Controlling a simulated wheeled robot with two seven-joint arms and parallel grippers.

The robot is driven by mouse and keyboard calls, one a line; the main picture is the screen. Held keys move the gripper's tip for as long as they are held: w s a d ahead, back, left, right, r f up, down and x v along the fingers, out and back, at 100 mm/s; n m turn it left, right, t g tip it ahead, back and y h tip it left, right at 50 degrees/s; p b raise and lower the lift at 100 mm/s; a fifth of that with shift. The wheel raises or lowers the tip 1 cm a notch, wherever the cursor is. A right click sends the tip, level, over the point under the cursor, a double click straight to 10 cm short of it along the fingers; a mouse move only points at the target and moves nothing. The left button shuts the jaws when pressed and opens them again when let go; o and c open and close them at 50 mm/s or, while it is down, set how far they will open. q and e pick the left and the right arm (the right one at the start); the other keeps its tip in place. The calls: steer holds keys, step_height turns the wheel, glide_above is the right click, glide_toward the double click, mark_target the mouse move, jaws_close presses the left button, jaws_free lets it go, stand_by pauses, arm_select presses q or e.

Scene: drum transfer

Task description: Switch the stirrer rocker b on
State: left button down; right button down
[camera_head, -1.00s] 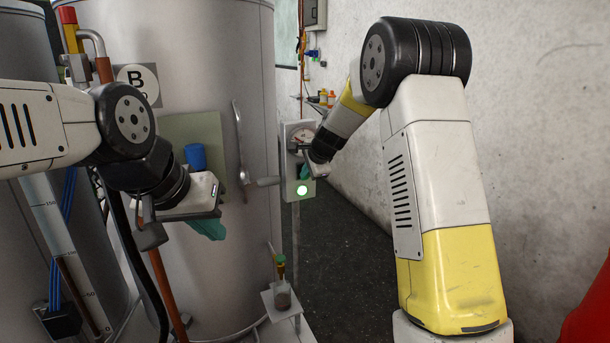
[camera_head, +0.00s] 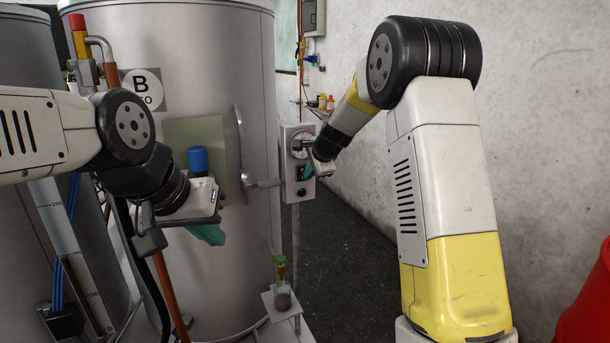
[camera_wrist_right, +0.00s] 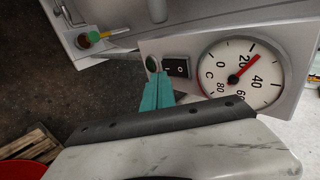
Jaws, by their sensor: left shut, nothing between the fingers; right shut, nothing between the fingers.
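A grey control box (camera_head: 290,140) stands beside the drum marked B (camera_head: 240,80). In the right wrist view, it carries a round dial (camera_wrist_right: 240,75) with a red needle, a black rocker (camera_wrist_right: 177,68) with white marks, and a dark, unlit round lamp (camera_wrist_right: 152,63). I cannot tell which side of the rocker is pressed in. My right gripper (camera_head: 307,172) is shut and empty at the box; its teal fingertips (camera_wrist_right: 158,90) are close to the rocker and lamp. Contact is unclear. My left gripper (camera_head: 208,234) is shut and empty in front of the drum.
A blue cap (camera_head: 197,158) and a metal lever (camera_head: 243,145) are on the drum front. A wall is on the right, with a red object (camera_head: 588,310) at the lower right edge.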

steer(key=v, duration=1)
steer(key=shift+s+d, duration=0.2)
steer(key=shift+s, duration=0.3)
steer(key=shift+s+d+f, duration=0.1)
steer(key=shift+s+f, duration=0.05)
steer(key=shift+f, duration=0.6)
